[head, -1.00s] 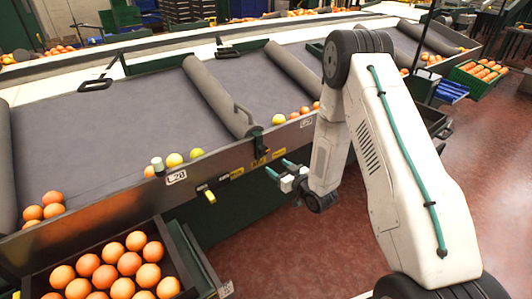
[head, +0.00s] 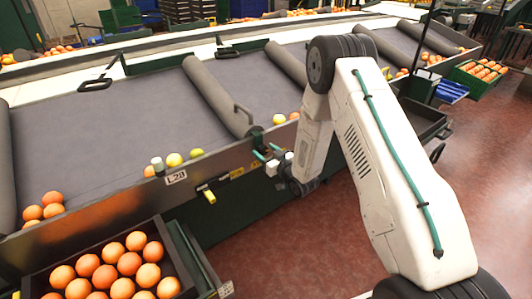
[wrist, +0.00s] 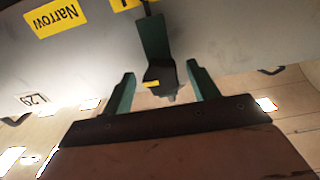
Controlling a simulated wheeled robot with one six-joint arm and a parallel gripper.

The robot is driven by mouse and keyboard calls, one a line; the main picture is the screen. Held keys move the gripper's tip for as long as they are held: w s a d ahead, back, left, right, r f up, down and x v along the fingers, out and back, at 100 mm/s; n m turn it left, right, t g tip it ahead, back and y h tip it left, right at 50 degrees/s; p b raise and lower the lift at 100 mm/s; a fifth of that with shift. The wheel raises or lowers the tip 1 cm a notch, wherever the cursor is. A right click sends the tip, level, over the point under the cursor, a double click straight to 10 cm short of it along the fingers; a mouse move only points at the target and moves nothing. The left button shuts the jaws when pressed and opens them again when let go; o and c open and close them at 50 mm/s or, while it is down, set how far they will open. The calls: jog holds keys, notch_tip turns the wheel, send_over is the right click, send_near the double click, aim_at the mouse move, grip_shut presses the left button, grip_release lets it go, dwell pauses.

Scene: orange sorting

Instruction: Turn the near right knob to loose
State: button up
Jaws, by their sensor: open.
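A dark knob (wrist: 160,72) with a small yellow mark shows in the wrist view, on a green bracket at the edge of the pale side panel. My gripper (wrist: 160,82) is open, with one green finger on each side of the knob; I cannot tell whether either touches it. In the head view my gripper (head: 265,151) is at the table's front rail, below the handled roller's near end. The knob there is mostly hidden by the fingers and is too small to read.
The sorting table (head: 120,130) has grey rollers (head: 215,95) across it. Several oranges and yellow-green fruits lie along its near rail. A yellow-tipped lever (head: 210,197) sticks out further left. A crate of oranges (head: 180,250) stands at the near left. Red floor is open at the right.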

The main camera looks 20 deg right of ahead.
jog(key=c, duration=1)
jog(key=shift+n, duration=0.4)
jog(key=n, duration=0.3)
jog(key=shift+n, duration=0.4)
jog(key=n, duration=0.4)
jog(key=shift+r+n, duration=0.1)
jog(key=shift+n, duration=0.2)
jog(key=n, duration=0.4)
jog(key=shift+a+n, duration=0.1)
jog(key=shift+n, duration=0.2)
jog(key=n, duration=0.4)
